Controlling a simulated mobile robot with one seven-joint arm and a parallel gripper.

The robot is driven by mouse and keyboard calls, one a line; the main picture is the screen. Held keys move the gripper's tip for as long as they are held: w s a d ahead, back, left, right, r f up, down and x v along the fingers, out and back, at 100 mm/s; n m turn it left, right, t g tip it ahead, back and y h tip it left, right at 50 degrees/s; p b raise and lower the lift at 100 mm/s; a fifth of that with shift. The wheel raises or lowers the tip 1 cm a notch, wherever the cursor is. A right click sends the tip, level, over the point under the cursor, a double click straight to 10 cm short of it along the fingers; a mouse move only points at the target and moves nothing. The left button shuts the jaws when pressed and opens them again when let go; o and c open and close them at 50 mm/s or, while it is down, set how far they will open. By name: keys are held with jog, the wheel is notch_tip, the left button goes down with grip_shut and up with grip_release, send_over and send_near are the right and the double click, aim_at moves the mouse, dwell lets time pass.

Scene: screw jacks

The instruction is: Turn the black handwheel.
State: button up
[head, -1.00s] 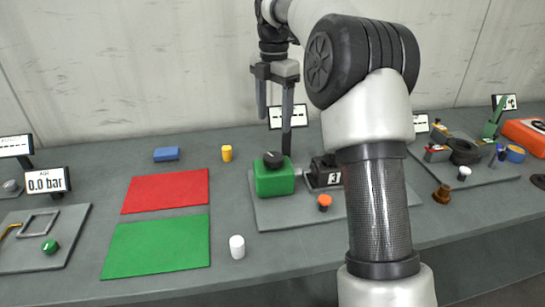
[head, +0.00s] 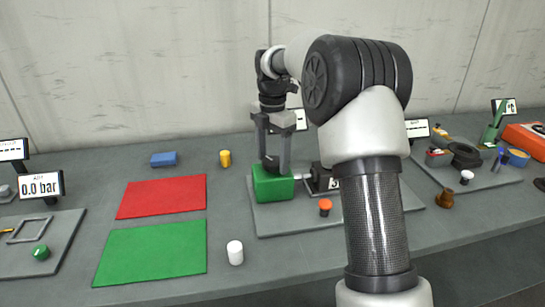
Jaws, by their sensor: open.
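The black handwheel (head: 271,163) sits on top of the green block (head: 273,185), on the middle grey panel. It shows only in part, behind and between the fingers of my gripper (head: 274,166). My gripper points straight down over the green block, its two grey fingers apart, one to each side of the wheel. I cannot tell whether either finger touches the wheel.
A black unit with a number display (head: 323,178) stands right of the green block, partly behind my arm. An orange-topped knob (head: 325,206) is in front. Red (head: 162,197) and green mats (head: 152,252) lie left. A white cylinder (head: 235,252) stands near the front.

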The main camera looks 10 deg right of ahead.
jog(key=c, duration=1.1)
jog(key=shift+o, duration=0.2)
jog(key=shift+r+m+p, duration=0.1)
jog(key=shift+m+p, duration=0.2)
jog(key=shift+p, duration=0.05)
